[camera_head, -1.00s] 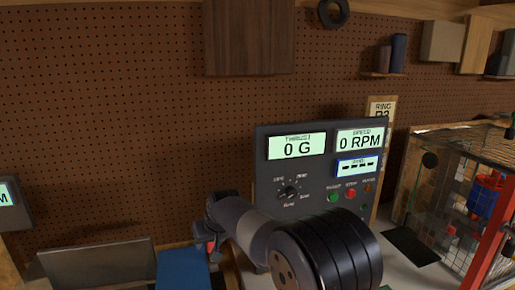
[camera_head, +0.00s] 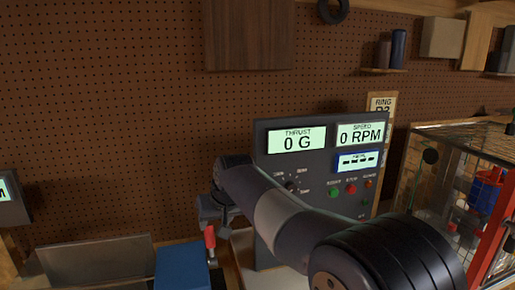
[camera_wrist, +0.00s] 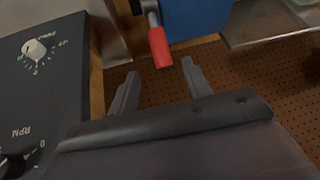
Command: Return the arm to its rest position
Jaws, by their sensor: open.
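My arm (camera_head: 285,215) reaches from the lower right of the head view up and to the left, in front of the control panel. In the wrist view my gripper (camera_wrist: 158,82) is open, with its two fingers apart and nothing between them. A red-tipped handle (camera_wrist: 159,48) shows just beyond the fingertips, with a gap to them. The red handle also shows in the head view (camera_head: 210,238), below the end of my arm. The gripper fingers are hard to make out in the head view.
The grey control panel (camera_head: 262,150) reads 0 G and 0 RPM, close behind my arm. A blue block (camera_head: 182,268) and a grey metal sheet (camera_head: 98,262) lie at the lower left. A wire cage with a red post (camera_head: 488,240) stands right. Pegboard (camera_head: 110,130) fills the back.

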